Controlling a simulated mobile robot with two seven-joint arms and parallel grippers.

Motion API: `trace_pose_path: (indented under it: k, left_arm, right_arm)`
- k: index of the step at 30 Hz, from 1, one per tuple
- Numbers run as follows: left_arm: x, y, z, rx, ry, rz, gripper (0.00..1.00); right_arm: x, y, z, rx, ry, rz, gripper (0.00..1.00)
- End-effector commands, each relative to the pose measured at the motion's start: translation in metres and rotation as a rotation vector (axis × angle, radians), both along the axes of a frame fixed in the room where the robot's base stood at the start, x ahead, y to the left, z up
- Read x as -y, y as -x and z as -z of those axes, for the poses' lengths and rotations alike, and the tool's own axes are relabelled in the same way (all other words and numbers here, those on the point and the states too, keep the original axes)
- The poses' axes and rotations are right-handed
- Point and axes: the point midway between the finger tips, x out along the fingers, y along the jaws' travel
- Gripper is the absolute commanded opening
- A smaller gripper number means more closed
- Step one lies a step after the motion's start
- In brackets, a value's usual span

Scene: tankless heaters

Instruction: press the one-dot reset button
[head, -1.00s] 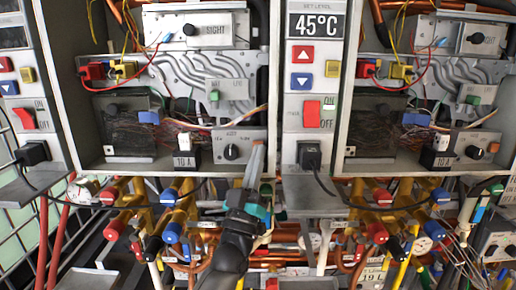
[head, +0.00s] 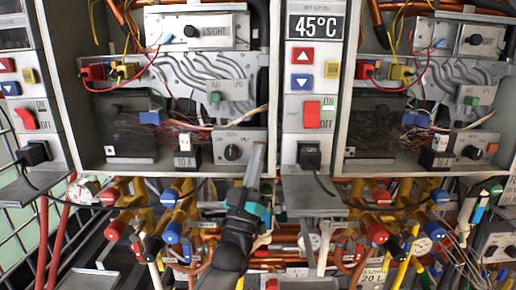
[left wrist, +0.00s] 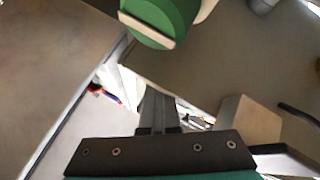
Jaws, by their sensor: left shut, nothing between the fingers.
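My left gripper (head: 257,150) is shut and empty. Its fingers point up in front of the lower right corner of the middle-left heater box, beside the black knob (head: 232,152). It also shows in the left wrist view (left wrist: 157,105), with a green round part (left wrist: 160,18) close beyond and above it. A green button (head: 215,96) sits on the small grey panel higher inside the box. I cannot make out a one-dot mark on any button. Whatever lies directly behind the fingers is hidden. The right gripper is not in view.
A control column with a 45°C display (head: 316,27), a red up button (head: 303,56), a blue down button (head: 301,82) and a red switch (head: 312,111) stands right of the gripper. Pipes and valves crowd below. A similar heater box (head: 430,165) is at right.

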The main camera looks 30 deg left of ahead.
Motion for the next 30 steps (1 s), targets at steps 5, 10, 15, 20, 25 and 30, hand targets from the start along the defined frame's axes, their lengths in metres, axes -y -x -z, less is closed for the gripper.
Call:
trace_pose_path:
  k: [5,10,15,20,25,30]
  left_arm:
    - [0.000,0.003,-0.002,-0.001,-0.001,-0.002,0.00]
    - [0.006,0.011,-0.001,-0.001,0.000,-0.001,0.00]
    - [0.008,0.015,0.000,0.001,0.000,-0.002,0.00]
    - [0.009,0.015,0.001,0.001,0.000,-0.002,0.00]
    - [0.012,0.020,0.000,0.000,0.000,0.000,0.00]
    - [0.020,0.034,-0.001,-0.001,0.001,0.000,0.00]
  right_arm:
    - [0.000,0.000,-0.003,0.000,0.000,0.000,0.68]
    - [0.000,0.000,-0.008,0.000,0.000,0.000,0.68]
    - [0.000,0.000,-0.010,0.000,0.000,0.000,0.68]
    - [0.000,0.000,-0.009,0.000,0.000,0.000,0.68]
    - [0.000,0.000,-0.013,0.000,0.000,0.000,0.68]
    - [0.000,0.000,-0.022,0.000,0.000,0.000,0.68]
